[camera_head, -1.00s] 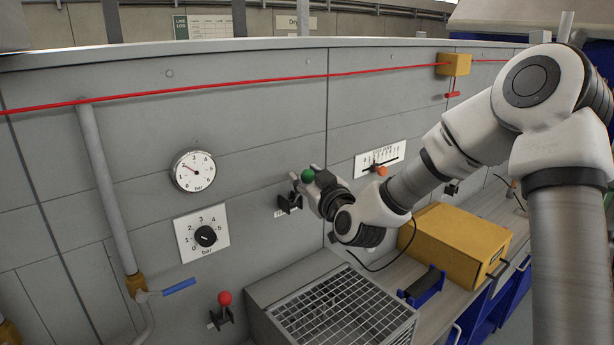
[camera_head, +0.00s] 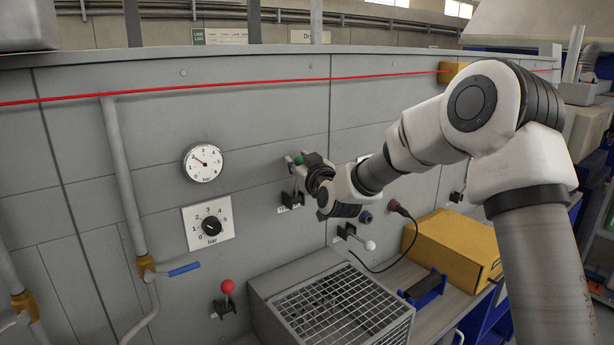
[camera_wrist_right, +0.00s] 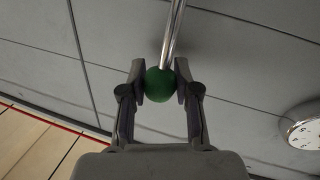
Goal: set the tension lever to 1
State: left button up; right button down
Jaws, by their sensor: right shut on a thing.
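A lever with a green ball knob (camera_head: 299,159) stands on the grey machine panel, above a black bracket (camera_head: 291,200). A small label beside the bracket is partly hidden and I cannot read it. My right gripper (camera_head: 296,164) is shut on the green knob. In the right wrist view the two fingers (camera_wrist_right: 160,82) press on both sides of the green ball (camera_wrist_right: 160,86), and the lever's metal rod (camera_wrist_right: 172,35) runs away from it. My left gripper is out of view.
A red-knobbed lever (camera_head: 227,287) and a white-knobbed lever (camera_head: 369,245) sit lower on the panel. A gauge (camera_head: 203,163) and a dial (camera_head: 212,226) are to the left. A mesh-topped box (camera_head: 340,309) and a yellow box (camera_head: 455,248) stand below. A red cord (camera_head: 220,86) crosses above.

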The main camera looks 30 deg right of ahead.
jog(key=c, duration=0.8)
grip_release()
jog(key=shift+f, duration=0.1)
jog(key=s, duration=0.4)
jog(key=s+a, duration=0.1)
jog(key=s, duration=0.3)
jog(key=s+a, duration=0.1)
jog(key=s, duration=0.3)
jog(key=shift+w, duration=0.1)
